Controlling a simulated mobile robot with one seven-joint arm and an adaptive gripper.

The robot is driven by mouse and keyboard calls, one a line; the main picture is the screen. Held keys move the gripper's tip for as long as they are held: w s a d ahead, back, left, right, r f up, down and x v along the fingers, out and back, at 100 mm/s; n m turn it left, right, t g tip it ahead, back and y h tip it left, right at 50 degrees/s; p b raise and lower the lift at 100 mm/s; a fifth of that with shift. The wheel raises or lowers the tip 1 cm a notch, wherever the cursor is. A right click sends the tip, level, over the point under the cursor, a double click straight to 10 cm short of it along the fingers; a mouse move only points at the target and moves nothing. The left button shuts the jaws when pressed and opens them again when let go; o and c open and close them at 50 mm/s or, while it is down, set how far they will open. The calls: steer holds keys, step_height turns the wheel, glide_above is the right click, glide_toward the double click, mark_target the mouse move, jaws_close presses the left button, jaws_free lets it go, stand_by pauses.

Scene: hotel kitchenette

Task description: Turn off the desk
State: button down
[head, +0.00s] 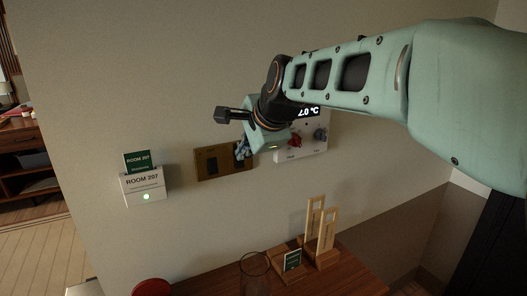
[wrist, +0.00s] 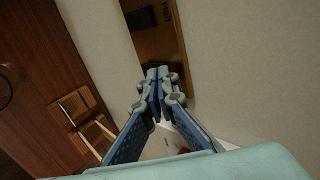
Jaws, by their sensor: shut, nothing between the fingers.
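A brass switch panel (head: 215,165) is mounted on the wall, left of the white thermostat. My gripper (head: 242,150) is shut and empty, at the panel's right end, partly covering it. In the wrist view, the shut fingertips (wrist: 160,74) overlap the panel (wrist: 180,66), which has a dark rocker and small lettering at its top. I cannot tell whether the fingers touch it. No desk label is readable, and the rocker position is unclear.
A white thermostat (head: 312,148) with a red knob is right of the panel. A white key-card holder (head: 143,187) with a green light is left. Below, a wooden desk (head: 335,281) bears a glass (head: 255,272) and wooden stands (head: 322,255).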

steer(key=shift+r, duration=0.45)
steer(key=v, duration=1.2)
steer(key=s+d+f+n+g+h, duration=0.1)
steer(key=s+d+f+n+h, duration=0.1)
steer(key=s+d+f+n, duration=0.6)
steer(key=s+d+f+n+g+h, duration=0.1)
steer(key=s+d+f+n+h, duration=0.25)
steer(key=s+d+f, duration=0.75)
step_height(320, 180, up, 10)
steer(key=a+p, duration=0.2)
steer(key=p, duration=1.1)
steer(key=shift+y, duration=0.45)
